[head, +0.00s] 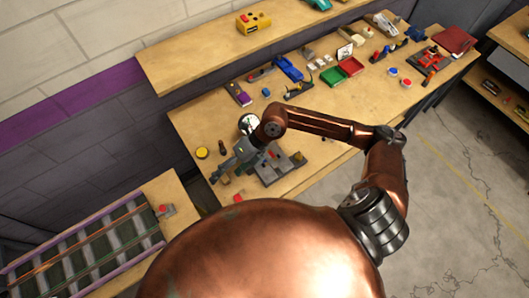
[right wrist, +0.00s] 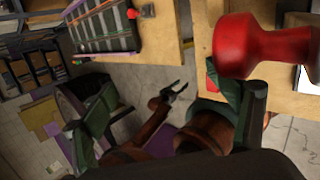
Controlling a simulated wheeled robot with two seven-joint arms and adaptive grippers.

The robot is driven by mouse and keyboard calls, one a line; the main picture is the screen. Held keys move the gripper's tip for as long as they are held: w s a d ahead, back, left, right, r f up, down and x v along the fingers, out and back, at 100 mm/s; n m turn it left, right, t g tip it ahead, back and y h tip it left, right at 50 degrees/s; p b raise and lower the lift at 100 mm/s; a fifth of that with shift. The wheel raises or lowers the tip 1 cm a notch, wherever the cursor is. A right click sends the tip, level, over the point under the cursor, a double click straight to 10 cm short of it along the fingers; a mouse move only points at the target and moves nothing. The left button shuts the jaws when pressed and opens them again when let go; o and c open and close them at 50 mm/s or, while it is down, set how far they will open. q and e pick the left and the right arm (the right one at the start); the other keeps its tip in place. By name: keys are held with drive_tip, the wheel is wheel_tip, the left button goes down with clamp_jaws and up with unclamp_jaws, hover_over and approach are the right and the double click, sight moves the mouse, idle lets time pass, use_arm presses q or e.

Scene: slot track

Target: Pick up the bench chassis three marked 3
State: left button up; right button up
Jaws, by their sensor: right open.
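No mark 3 can be read in either view, so I cannot tell which thing is the bench chassis three. My right gripper (head: 222,170) is over the near left end of the wooden bench (head: 325,120), beside a grey fixture (head: 283,167). Its fingers are apart, with nothing seen between them. In the right wrist view a red knob-shaped thing (right wrist: 262,45) is close by the right-hand finger; I cannot tell whether they touch. My left gripper (right wrist: 174,90) shows small in the right wrist view, with its jaws apart and empty. It is outside the head view.
A shelf (head: 200,62) runs behind. A slotted track (head: 85,250) is at lower left.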

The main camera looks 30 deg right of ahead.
drive_tip(key=w+d+f+h, duration=0.1)
drive_tip(key=d+f+h, duration=0.2)
drive_tip(key=d, duration=0.4)
drive_tip(key=h, duration=0.5)
approach(270, 160)
drive_tip(key=shift+a+f+m, duration=0.15)
drive_tip(key=shift+m, duration=0.25)
drive_tip(key=shift+s+f, duration=0.1)
drive_tip(key=shift+f, duration=0.75)
drive_tip(key=f, duration=0.4)
drive_tip(key=f+p, duration=0.1)
drive_tip(key=shift+w+f, duration=0.25)
drive_tip(key=shift+f, duration=0.15)
drive_tip(key=shift+c, duration=0.2)
drive_tip(key=c, duration=1.3)
drive_tip(key=shift+r, duration=0.1)
drive_tip(key=shift+c, duration=0.2)
